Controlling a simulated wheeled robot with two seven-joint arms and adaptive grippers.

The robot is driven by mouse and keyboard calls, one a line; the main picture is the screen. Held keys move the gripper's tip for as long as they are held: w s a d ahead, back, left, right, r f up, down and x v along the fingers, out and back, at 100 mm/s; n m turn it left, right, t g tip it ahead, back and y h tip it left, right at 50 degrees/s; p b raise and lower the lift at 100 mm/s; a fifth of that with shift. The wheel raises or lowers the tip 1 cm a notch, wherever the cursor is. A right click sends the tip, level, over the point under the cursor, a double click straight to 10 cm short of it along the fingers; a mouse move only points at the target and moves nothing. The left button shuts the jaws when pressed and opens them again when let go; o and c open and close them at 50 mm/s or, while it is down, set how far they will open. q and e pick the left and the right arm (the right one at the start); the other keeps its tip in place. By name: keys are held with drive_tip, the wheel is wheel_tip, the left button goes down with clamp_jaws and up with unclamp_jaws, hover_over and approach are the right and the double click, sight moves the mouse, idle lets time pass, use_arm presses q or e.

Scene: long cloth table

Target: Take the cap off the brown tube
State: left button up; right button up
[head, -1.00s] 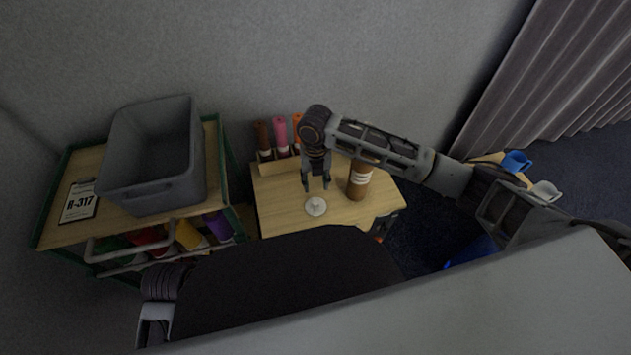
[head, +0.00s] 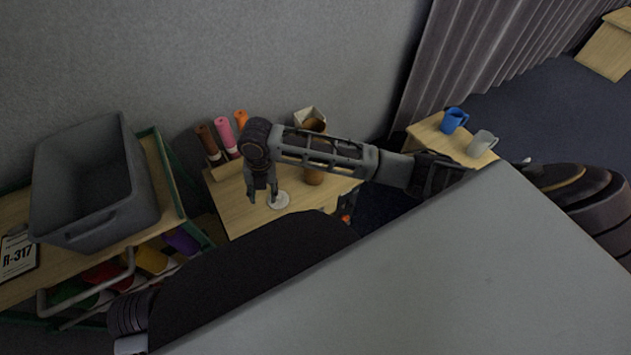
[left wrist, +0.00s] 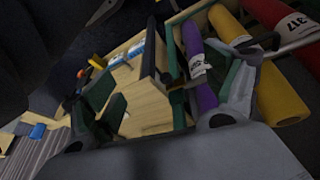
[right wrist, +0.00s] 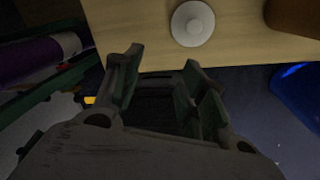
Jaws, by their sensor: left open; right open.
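The brown tube (head: 314,177) stands upright on the small wooden table, its middle hidden behind my right arm in the head view. Its top looks open. It also shows at the right wrist view's upper right edge (right wrist: 296,14). A round white cap (head: 278,200) with a small knob lies flat on the table beside the tube; the right wrist view shows it whole (right wrist: 193,23). My right gripper (head: 262,195) is open and empty, pointing down next to the cap. My left gripper (left wrist: 175,98) is open and empty, over the cart with coloured rolls.
A rack holds brown, pink and orange rolls (head: 225,134) at the table's back left. A white box (head: 309,116) stands behind the tube. A grey bin (head: 95,185) sits on the cart at left. Blue (head: 453,120) and grey (head: 481,144) mugs stand on the right.

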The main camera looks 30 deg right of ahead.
drive_tip(key=s+a+m+t+y, duration=0.25)
drive_tip(key=s+m, duration=0.75)
drive_tip(key=m, duration=0.5)
drive_tip(key=s+d+f+m+h, duration=0.2)
drive_tip(key=s+d+m, duration=0.5)
drive_tip(key=d+m, duration=0.4)
drive_tip(key=shift+d+f+m+t, duration=0.15)
drive_tip(key=shift+m+t, duration=0.3)
drive_tip(key=shift+m, duration=1.05)
use_arm(q)
drive_tip(key=shift+w+f+p, duration=0.1)
drive_tip(key=shift+p, duration=0.3)
use_arm(e)
drive_tip(key=shift+w+f, duration=0.1)
